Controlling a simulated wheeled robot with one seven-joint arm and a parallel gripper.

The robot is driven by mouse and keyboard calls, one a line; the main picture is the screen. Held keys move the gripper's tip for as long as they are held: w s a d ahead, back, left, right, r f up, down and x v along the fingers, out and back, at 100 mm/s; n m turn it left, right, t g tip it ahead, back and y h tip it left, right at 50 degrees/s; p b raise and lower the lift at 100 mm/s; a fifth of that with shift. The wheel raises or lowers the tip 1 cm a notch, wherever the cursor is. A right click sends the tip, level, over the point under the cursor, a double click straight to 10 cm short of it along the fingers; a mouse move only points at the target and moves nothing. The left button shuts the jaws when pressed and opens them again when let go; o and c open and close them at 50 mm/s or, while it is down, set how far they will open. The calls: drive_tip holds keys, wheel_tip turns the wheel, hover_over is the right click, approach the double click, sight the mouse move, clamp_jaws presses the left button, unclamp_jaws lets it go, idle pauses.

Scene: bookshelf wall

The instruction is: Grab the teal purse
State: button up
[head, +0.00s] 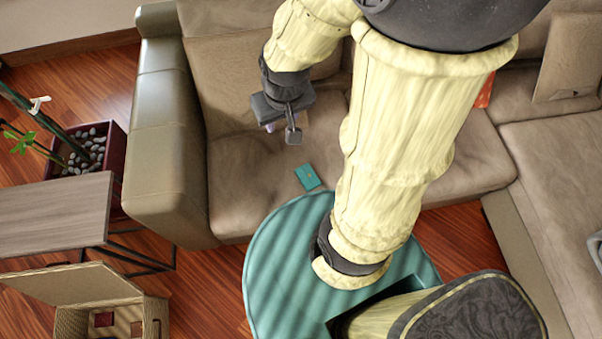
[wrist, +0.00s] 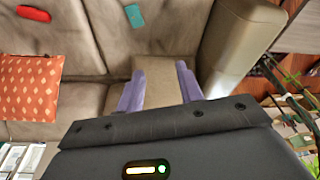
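The teal purse (head: 307,177) is a small flat teal item lying on the sofa seat near its front edge. It also shows in the wrist view as a small teal shape (wrist: 134,15) near the top edge. My gripper (head: 292,133) is above the sofa, up and left of the purse in the head view, and apart from it. In the wrist view my gripper (wrist: 159,88) has its two purple fingers spread, with nothing between them.
The brown sofa (head: 240,170) has an armrest (head: 160,150) at left. An orange patterned cushion (wrist: 28,85) and a red item (wrist: 33,13) lie on it. A wooden table (head: 55,212), planter (head: 115,145) and wicker box (head: 75,325) stand at left.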

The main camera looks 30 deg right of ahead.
drive_tip(key=shift+s+d, duration=0.15)
drive_tip(key=o, duration=0.4)
drive_tip(key=shift+s, duration=0.2)
drive_tip(key=o, duration=0.3)
drive_tip(key=shift+f+b, duration=0.4)
drive_tip(key=o, duration=0.5)
drive_tip(key=w+d+f+b, duration=0.2)
drive_tip(key=w+f+b, duration=0.1)
drive_tip(key=f+b, duration=0.5)
drive_tip(key=w+d+f+g+b, duration=0.1)
drive_tip(key=w+d+f+b, duration=0.2)
drive_tip(key=f+b, duration=0.4)
wheel_tip(320, 180, down, 4)
drive_tip(key=shift+f+b, duration=0.1)
drive_tip(key=shift+b, duration=0.3)
drive_tip(key=g+b, duration=0.2)
drive_tip(key=b, duration=1.5)
hover_over(309, 180)
wheel_tip(309, 180, down, 24)
drive_tip(key=shift+n, duration=0.3)
drive_tip(key=shift+s, duration=0.1)
wheel_tip(309, 180, down, 12)
drive_tip(key=b, duration=0.5)
